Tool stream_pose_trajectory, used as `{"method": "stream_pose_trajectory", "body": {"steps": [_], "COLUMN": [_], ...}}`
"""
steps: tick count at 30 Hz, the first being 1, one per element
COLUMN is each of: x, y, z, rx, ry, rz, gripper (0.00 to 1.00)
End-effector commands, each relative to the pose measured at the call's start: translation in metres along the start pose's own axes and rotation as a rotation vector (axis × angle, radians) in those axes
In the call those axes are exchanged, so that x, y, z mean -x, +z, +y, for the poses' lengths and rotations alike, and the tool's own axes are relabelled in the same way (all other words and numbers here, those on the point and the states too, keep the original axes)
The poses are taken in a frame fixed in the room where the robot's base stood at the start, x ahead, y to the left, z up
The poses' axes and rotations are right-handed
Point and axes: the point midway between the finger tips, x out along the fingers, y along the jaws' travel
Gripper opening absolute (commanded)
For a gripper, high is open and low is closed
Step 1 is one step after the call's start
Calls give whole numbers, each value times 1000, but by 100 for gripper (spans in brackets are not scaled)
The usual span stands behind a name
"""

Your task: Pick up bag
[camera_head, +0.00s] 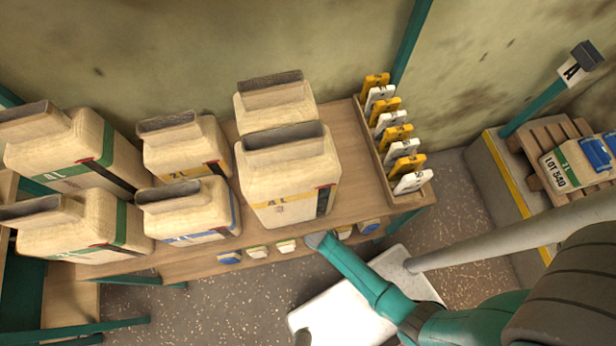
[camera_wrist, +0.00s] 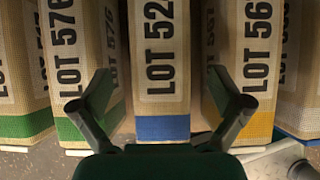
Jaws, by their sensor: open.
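Several cream woven bags with open spouts stand upright on a wooden shelf (camera_head: 350,200) in the head view. The front ones include a green-striped bag (camera_head: 75,228), a blue-striped bag (camera_head: 190,208) and a yellow-striped bag (camera_head: 288,180). In the wrist view a bag marked LOT 52 with a blue bottom band (camera_wrist: 160,60) is centred, between green-banded and yellow-banded bags. My gripper (camera_wrist: 161,104) is open and empty, its fingers spread to either side of the blue-banded bag's lower front. I cannot tell whether they touch it. The fingers are not clear in the head view.
A rack of yellow and white tags (camera_head: 396,135) stands at the shelf's right end. A LOT 540 bag (camera_head: 580,163) lies on a pallet (camera_head: 545,135) at right. A lettered post (camera_head: 535,105) stands there.

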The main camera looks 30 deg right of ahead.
Motion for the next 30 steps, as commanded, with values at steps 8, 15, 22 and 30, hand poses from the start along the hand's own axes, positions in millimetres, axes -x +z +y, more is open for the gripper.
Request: {"method": "stream_pose_trajectory", "body": {"steps": [8, 15, 22, 30], "x": [-33, -41, -41, -41], "y": [3, 2, 2, 2], "z": [0, -1, -1, -1], "rx": [-2, -1, -2, -2], "ry": [-1, 0, 0, 0], "rz": [0, -1, -1, -1], "gripper": [100, 100, 85, 18]}}
